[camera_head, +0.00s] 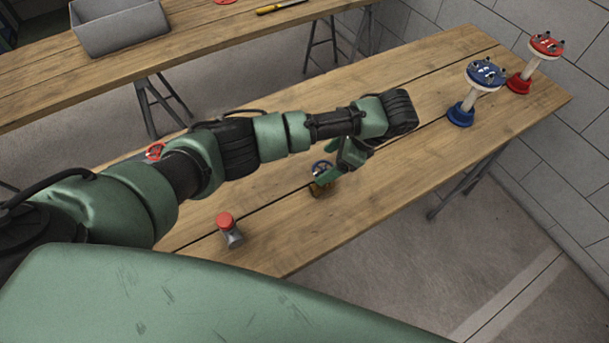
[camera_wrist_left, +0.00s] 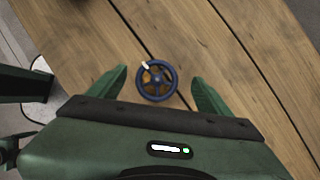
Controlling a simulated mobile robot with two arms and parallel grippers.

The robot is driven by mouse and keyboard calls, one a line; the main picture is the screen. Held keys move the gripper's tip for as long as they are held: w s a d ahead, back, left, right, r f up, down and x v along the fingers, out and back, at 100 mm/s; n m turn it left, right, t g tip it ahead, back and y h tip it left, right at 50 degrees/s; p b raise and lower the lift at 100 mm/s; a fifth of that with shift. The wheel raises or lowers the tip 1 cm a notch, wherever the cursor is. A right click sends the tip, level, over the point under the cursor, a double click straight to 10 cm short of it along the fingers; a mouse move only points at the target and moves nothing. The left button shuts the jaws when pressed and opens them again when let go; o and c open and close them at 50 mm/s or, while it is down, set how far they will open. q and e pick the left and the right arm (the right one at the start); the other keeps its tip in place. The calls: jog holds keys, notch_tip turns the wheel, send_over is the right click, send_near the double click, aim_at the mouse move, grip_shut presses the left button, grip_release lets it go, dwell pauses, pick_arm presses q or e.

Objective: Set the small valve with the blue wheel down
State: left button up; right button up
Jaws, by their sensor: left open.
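The small valve with the blue wheel (camera_head: 321,168) stands on the wooden table (camera_head: 420,150), with its brass body below the wheel. In the left wrist view its blue wheel (camera_wrist_left: 157,80) lies between the two fingertips, with a gap on each side. My left gripper (camera_head: 335,172) is open around the valve; its fingers also show in the left wrist view (camera_wrist_left: 158,82). Part of the valve is hidden behind the gripper in the head view. My right gripper is not in view.
A red-topped grey fitting (camera_head: 229,228) stands near the table's front edge. A red wheel (camera_head: 155,152) shows behind my arm. Blue (camera_head: 485,75) and red (camera_head: 546,44) stands are at the far right end. Another table (camera_head: 210,50) holds a grey bin (camera_head: 118,27).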

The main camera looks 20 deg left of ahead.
aim_at(325, 168)
pick_arm(q)
jog(key=shift+d+f, duration=0.3)
jog(key=shift+f, duration=0.55)
jog(key=shift+s+a+f+p, duration=0.2)
jog(key=shift+a+f+p, duration=0.6)
jog(key=shift+f+p, duration=0.05)
jog(key=x, duration=0.3)
jog(key=shift+a+r, duration=0.1)
jog(key=c, duration=0.3)
grip_shut()
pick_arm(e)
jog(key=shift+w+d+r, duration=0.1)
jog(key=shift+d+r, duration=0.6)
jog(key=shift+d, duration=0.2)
